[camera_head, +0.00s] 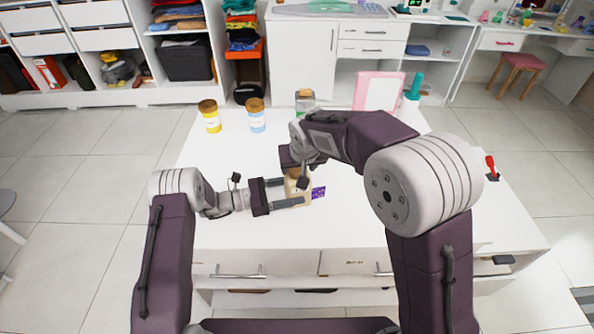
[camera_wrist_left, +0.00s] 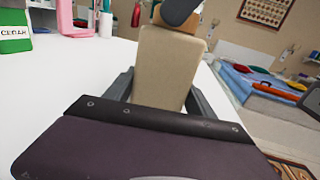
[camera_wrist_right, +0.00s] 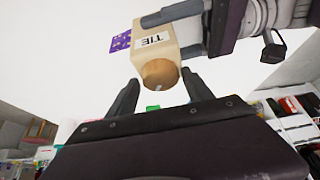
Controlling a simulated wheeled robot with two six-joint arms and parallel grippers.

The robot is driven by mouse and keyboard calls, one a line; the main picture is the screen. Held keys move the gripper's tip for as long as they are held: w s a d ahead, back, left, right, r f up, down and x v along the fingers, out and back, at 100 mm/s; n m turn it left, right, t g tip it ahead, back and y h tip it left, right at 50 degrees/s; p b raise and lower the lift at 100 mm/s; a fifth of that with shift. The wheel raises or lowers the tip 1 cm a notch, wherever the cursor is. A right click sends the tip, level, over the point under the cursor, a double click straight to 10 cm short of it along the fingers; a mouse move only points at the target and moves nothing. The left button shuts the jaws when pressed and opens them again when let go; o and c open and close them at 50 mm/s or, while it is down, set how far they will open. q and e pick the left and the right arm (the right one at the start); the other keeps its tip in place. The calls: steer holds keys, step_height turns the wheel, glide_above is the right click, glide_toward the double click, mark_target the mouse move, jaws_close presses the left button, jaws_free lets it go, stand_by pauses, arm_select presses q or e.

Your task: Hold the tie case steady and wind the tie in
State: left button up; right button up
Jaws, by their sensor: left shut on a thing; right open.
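The beige tie case (camera_head: 292,197) stands on the white table top, with a TIE label in the right wrist view (camera_wrist_right: 158,42). My left gripper (camera_head: 288,191) is shut on the case from the left, and its fingers flank it in the left wrist view (camera_wrist_left: 162,75). A purple patterned tie end (camera_head: 318,192) sticks out of the case's right side, also in the right wrist view (camera_wrist_right: 120,41). A round wooden knob (camera_wrist_right: 160,73) is on the case's top. My right gripper (camera_wrist_right: 160,84) is open above, its fingertips on either side of the knob; contact is unclear.
A yellow jar (camera_head: 211,122), a blue-labelled jar (camera_head: 257,122) and a green jar (camera_head: 305,98) stand toward the table's back. A pink-framed panel (camera_head: 379,92) and a white bottle with teal top (camera_head: 411,98) are back right. The table's front left is clear.

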steer(key=n+g+y, duration=0.1)
steer(key=n+y, duration=0.1)
steer(key=n, duration=0.3)
steer(key=shift+w+d, duration=0.1)
steer(key=n+g+y, duration=0.1)
steer(key=n, duration=0.1)
steer(key=n+g+y, duration=0.1)
steer(key=n, duration=0.2)
steer(key=c, duration=1)
